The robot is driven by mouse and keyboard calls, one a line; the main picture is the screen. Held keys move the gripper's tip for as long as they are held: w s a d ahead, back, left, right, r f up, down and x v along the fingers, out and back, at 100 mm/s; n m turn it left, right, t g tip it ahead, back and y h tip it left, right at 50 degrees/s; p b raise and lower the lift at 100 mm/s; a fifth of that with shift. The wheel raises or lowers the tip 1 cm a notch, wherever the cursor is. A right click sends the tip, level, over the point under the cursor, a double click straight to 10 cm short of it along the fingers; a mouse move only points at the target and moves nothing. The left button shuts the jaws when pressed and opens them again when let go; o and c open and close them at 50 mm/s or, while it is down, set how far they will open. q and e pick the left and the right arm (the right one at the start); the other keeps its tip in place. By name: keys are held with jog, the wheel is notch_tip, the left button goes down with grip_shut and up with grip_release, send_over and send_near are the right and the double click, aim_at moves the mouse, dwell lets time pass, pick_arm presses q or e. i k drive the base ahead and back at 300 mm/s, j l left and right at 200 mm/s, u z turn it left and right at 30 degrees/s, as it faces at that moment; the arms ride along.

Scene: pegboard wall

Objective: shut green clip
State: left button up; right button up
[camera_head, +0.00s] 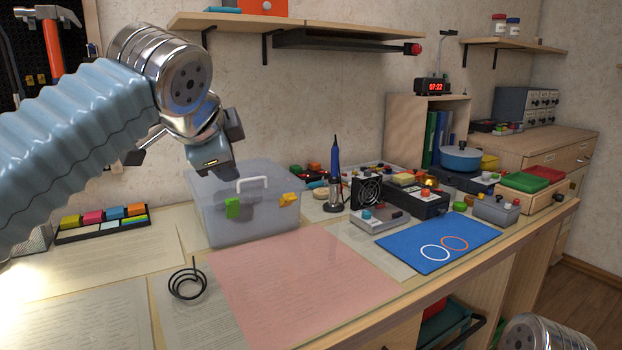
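The green clip (232,208) is on the front wall of a grey translucent box (262,219), left of the middle, just below the lid rim. I cannot tell for sure from here whether it lies flat or stands off. An orange clip (289,200) sits at the right of the same front and looks tilted outward. The box's lid (208,187) is on, with a white handle (252,183). My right gripper is out of view; only part of my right arm shows.
A black wire coil (187,283) and pink sheet (305,285) lie in front of the box. A tray of coloured blocks (103,222) is to its left. A soldering iron (334,175) and fan (366,193) stand right. A shelf (290,26) hangs above.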

aim_at(233, 204)
jog(key=k, duration=1.25)
